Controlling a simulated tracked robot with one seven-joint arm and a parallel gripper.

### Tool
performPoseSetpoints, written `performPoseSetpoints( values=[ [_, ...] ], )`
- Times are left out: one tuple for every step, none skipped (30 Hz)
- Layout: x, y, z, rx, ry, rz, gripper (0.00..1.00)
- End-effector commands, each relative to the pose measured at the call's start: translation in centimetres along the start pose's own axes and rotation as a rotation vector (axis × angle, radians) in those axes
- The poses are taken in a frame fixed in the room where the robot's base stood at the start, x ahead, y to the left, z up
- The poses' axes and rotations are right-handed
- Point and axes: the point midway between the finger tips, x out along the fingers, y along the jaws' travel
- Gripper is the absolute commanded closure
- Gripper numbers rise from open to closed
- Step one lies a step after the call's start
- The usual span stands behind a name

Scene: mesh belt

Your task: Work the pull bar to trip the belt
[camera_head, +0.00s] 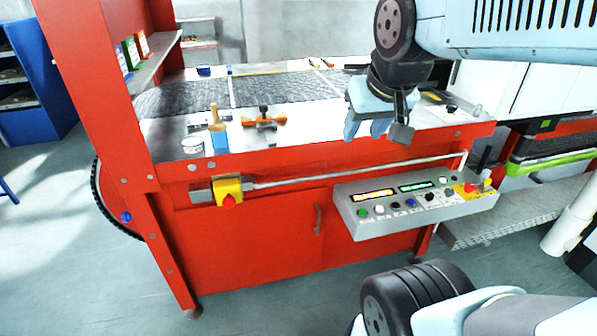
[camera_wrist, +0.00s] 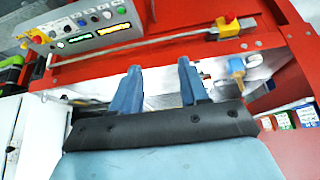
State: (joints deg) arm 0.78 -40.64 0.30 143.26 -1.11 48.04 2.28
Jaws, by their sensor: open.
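The pull bar (camera_head: 350,168) is a thin pale rod along the front of the red machine, just below its top edge. Its left end meets a yellow switch box (camera_head: 228,188) with a red knob; its right end meets a small upright bracket (camera_head: 463,160). In the wrist view the bar (camera_wrist: 150,43) crosses beyond the fingertips, with the yellow box (camera_wrist: 229,27) at upper right. My gripper (camera_head: 377,133) is open and empty above the worktop's front edge, apart from the bar. Its two blue fingers (camera_wrist: 158,66) point toward the machine front. The mesh belt (camera_head: 180,95) lies behind.
A grey control panel (camera_head: 415,203) with buttons juts out below the bar's right half. Floor in front is clear at left.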

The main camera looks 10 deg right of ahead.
Motion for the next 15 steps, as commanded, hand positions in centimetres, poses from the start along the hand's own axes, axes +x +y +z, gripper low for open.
performPoseSetpoints(
  values=[
    [1.0, 0.1, -0.8, 0.017, 0.005, 0.014, 0.56],
    [1.6, 0.3, -1.3, 0.030, 0.013, 0.024, 0.56],
    [2.5, 0.7, -2.2, 0.050, 0.026, 0.035, 0.56],
    [3.3, 1.0, -2.8, 0.063, 0.036, 0.045, 0.56],
    [4.1, 1.2, -3.5, 0.078, 0.047, 0.053, 0.56],
    [5.1, 1.7, -4.3, 0.098, 0.062, 0.064, 0.56],
    [5.9, 2.0, -4.9, 0.112, 0.075, 0.071, 0.56],
    [6.7, 2.2, -5.5, 0.126, 0.087, 0.076, 0.56],
    [7.8, 2.6, -6.3, 0.143, 0.103, 0.083, 0.56],
    [8.6, 2.9, -6.8, 0.157, 0.114, 0.086, 0.56],
    [9.4, 3.2, -7.3, 0.168, 0.126, 0.089, 0.56],
    [10.5, 3.5, -8.0, 0.185, 0.143, 0.091, 0.56],
    [11.3, 3.7, -8.5, 0.198, 0.154, 0.092, 0.56],
    [12.1, 4.0, -8.9, 0.210, 0.165, 0.092, 0.56],
    [13.2, 4.3, -9.4, 0.225, 0.180, 0.089, 0.56]
  ],
)
